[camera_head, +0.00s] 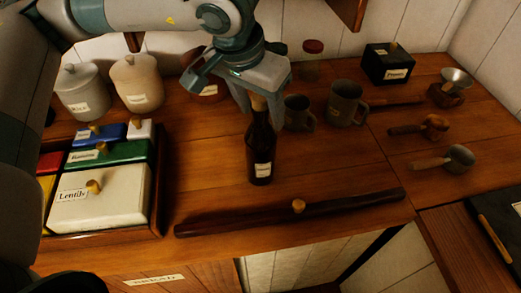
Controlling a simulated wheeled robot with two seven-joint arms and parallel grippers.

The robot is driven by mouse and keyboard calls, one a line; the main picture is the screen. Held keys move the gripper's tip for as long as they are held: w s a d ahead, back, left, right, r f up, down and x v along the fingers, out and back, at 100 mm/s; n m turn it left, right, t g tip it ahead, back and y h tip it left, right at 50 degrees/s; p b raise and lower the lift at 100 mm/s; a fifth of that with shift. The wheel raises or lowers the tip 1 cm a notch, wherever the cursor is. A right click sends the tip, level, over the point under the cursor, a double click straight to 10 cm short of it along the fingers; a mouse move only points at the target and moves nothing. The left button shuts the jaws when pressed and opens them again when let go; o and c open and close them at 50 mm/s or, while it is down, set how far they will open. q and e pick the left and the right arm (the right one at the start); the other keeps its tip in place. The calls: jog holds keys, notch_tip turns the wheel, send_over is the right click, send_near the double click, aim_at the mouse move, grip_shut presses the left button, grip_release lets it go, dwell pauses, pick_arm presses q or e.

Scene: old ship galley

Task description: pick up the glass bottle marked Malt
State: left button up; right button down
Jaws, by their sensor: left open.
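A dark brown glass bottle (261,146) stands upright on the wooden counter. It has a pale label low on its front, too small to read surely, and a cork-coloured top. My left gripper (259,108) comes down from above with its fingers open on either side of the bottle's neck. I cannot tell whether the fingers touch the glass. My right gripper is not in view.
Two grey mugs (345,103) stand behind and right of the bottle. A dark wooden bar (340,203) lies in front. A tray of lidded boxes, with a white Lentils box (100,203), is at left. Two canisters (137,82) stand behind it. Ladles (458,158) lie at right.

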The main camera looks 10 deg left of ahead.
pick_arm(q)
grip_shut()
jog(key=shift+r, duration=0.1)
dwell(1.4)
